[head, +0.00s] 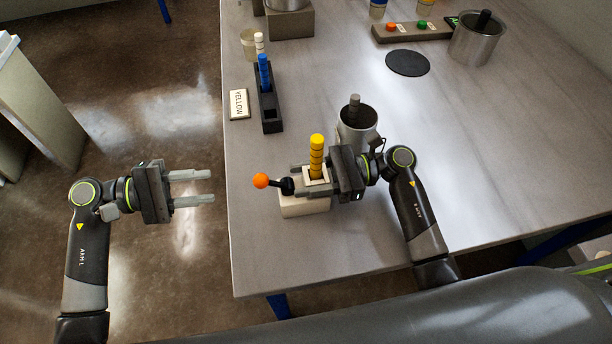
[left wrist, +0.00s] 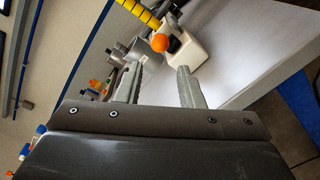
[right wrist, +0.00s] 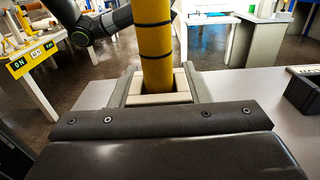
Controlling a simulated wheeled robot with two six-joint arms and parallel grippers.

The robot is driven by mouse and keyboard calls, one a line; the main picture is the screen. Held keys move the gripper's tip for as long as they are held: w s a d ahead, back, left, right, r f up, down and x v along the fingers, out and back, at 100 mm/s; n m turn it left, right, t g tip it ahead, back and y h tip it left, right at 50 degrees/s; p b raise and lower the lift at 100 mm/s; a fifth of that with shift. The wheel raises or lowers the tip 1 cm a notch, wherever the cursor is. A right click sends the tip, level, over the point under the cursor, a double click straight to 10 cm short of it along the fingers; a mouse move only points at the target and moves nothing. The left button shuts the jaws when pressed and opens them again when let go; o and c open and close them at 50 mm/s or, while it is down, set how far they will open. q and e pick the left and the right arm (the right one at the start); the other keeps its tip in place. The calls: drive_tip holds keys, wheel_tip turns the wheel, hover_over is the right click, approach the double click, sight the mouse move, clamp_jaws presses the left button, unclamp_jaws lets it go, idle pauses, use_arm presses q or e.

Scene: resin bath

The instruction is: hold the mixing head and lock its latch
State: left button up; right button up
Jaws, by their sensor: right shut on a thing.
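The mixing head is a cream block (head: 305,206) on the table near its left edge, with a yellow banded column (head: 316,155) rising upright from it. Its latch lever ends in an orange ball (head: 261,181) that sticks out to the left. My right gripper (head: 300,181) is shut around the cream collar at the column's foot; the right wrist view shows the collar (right wrist: 158,98) between the fingers. My left gripper (head: 213,186) is open and empty, off the table's left edge, left of the orange ball. The left wrist view shows the ball (left wrist: 160,42) beyond the parted fingers.
A grey metal cup (head: 357,125) with a stirrer stands behind my right gripper. A dark rack (head: 270,108) with a blue column and a YELLOW label (head: 239,104) lie further back. A black disc (head: 407,63) and button box (head: 412,32) are at the back right. The table's right side is clear.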

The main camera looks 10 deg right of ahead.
use_arm(q)
drive_tip(key=c, duration=0.5)
drive_tip(key=shift+a+f, duration=0.1)
clamp_jaws()
drive_tip(key=s+a+f+n+t, duration=0.2)
drive_tip(key=a+f+n, duration=0.3)
drive_tip(key=n, duration=0.9)
drive_tip(key=shift+s, duration=0.45)
